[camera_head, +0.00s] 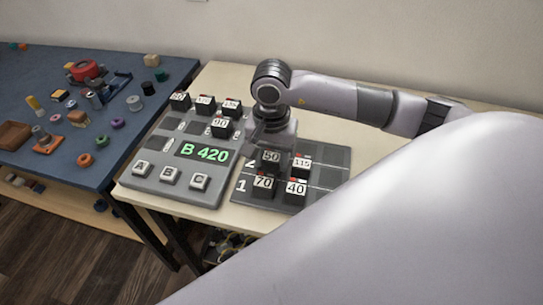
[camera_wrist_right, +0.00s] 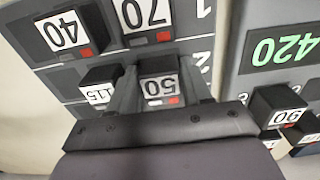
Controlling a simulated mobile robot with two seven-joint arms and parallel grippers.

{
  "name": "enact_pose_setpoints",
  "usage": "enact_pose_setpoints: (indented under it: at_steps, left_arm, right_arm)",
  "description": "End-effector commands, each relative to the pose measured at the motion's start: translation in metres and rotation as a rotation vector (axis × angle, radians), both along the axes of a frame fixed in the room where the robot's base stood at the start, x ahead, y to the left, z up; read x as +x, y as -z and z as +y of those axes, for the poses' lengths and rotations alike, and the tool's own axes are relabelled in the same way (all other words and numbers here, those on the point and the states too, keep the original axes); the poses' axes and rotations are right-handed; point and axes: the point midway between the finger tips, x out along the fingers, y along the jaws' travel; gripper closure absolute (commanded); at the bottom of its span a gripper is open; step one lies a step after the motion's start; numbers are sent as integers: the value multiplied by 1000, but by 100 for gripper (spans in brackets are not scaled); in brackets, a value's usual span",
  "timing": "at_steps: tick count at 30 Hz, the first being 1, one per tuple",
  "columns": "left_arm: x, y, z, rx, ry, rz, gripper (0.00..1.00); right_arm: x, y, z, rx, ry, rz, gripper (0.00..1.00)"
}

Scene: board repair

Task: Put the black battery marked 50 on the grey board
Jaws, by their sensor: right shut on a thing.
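The black battery marked 50 (camera_head: 271,157) is between the fingers of my right gripper (camera_head: 271,147), which is shut on it. In the right wrist view the battery (camera_wrist_right: 160,86) shows upside down between the two fingers (camera_wrist_right: 160,92). It is over or in row 2 of the dark grey board (camera_head: 331,178); I cannot tell whether it touches. The lighter grey board (camera_head: 150,187) with the green display "B 420" (camera_head: 205,151) lies to the left. My left gripper is not in view.
Batteries marked 70 (camera_head: 263,186), 40 (camera_head: 296,188) and 115 (camera_head: 301,165) sit close by on the dark board. A battery marked 90 (camera_head: 221,128) and several others stand on the lighter board. A blue table (camera_head: 60,185) with small parts is at left.

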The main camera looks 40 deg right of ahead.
Motion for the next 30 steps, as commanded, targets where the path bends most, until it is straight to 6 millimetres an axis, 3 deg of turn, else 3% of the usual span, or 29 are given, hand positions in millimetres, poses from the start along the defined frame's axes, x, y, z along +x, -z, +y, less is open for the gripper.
enact_pose_setpoints:
  at_steps: [6,7,9,20,30]
  left_arm:
    - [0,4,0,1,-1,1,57]
    - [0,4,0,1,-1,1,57]
    - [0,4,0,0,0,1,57]
    - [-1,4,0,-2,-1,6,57]
    - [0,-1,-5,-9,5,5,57]
  right_arm:
    - [0,4,0,0,0,-1,84]
    - [0,3,0,0,0,-1,45]
    - [0,3,0,0,0,-1,22]
    - [0,3,0,-1,0,1,21]
    - [1,-50,0,0,-1,-4,21]
